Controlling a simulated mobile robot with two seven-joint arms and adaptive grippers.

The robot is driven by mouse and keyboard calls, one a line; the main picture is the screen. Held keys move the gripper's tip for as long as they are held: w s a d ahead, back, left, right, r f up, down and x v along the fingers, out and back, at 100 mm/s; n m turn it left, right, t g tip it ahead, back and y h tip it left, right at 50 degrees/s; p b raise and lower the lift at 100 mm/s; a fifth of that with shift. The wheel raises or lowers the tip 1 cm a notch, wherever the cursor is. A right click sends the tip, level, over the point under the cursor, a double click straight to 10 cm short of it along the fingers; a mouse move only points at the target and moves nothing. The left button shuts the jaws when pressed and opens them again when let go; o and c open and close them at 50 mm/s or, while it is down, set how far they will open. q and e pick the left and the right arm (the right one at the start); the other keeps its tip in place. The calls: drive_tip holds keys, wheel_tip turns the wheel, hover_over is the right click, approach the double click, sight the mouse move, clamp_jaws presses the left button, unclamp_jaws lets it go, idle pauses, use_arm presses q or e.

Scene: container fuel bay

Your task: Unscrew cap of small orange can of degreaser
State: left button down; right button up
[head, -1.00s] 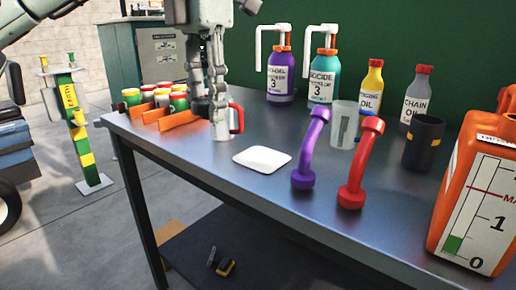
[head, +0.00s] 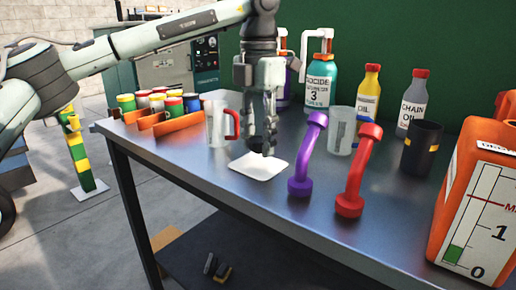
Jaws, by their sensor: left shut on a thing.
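An orange can (head: 484,215) with a white level scale stands at the right edge, partly cut off. I cannot tell whether it is the degreaser can; no small can with that name is readable. My right gripper is out of view.
A clear jug with a red handle (head: 220,125) stands left of the gripper. Bottles line the back; lidded cans fill the orange rack (head: 170,124).

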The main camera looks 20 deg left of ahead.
use_arm(q)
wheel_tip(320, 180, down, 2)
drive_tip(key=shift+f, duration=0.25)
drive_tip(key=shift+f, duration=0.15)
drive_tip(key=c, duration=1.5)
unclamp_jaws()
drive_tip(key=o, duration=0.4)
drive_tip(key=shift+o, duration=0.2)
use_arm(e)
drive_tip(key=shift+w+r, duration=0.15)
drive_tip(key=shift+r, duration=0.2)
